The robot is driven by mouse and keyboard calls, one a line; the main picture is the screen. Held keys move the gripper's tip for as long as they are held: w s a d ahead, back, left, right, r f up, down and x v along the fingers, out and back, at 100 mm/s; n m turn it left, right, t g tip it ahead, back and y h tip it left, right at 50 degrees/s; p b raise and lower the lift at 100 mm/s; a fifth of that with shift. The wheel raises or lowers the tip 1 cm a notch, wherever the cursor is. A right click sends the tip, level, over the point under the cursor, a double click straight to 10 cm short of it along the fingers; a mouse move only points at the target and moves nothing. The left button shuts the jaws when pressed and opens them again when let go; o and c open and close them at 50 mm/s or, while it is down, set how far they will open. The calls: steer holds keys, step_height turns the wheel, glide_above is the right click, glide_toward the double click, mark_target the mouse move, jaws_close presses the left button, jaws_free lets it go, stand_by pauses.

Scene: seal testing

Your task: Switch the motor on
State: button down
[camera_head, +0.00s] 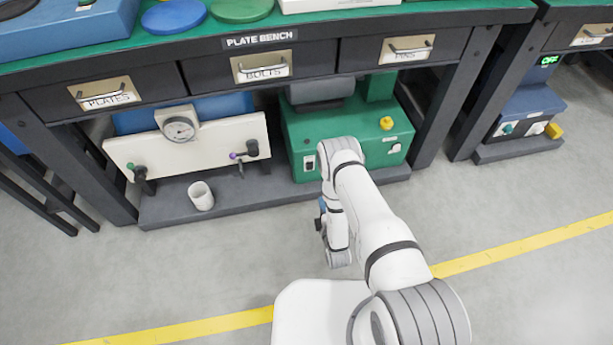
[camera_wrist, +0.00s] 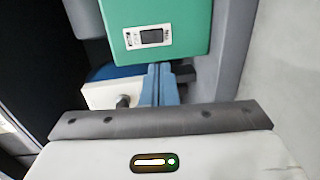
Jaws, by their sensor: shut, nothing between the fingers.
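The green motor housing (camera_head: 300,130) stands on the low shelf under the bench. A white switch plate (camera_head: 309,162) with a dark rocker is on its front, left of my arm. In the wrist view the same plate (camera_wrist: 130,40) shows near the top, on the green housing (camera_wrist: 190,15), with a dark rocker (camera_wrist: 152,35). I cannot tell the rocker's position. My gripper (camera_head: 322,206) is in front of the housing, below and right of the plate in the head view. Its blue fingers (camera_wrist: 160,68) are together and empty, below the plate in the wrist view.
A white panel with a gauge (camera_head: 179,129) and valve handles stands left of the housing. A white cup (camera_head: 201,196) stands on the shelf (camera_head: 165,213). A yellow knob (camera_head: 386,123) tops the housing. Bench drawers (camera_head: 265,67) hang above. The floor in front is clear.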

steer(key=shift+a, duration=0.2)
steer(key=b, duration=0.6)
glide_toward(310, 169)
steer(key=x, duration=0.6)
steer(key=shift+w+a+f, duration=0.1)
steer(key=shift+w, duration=0.1)
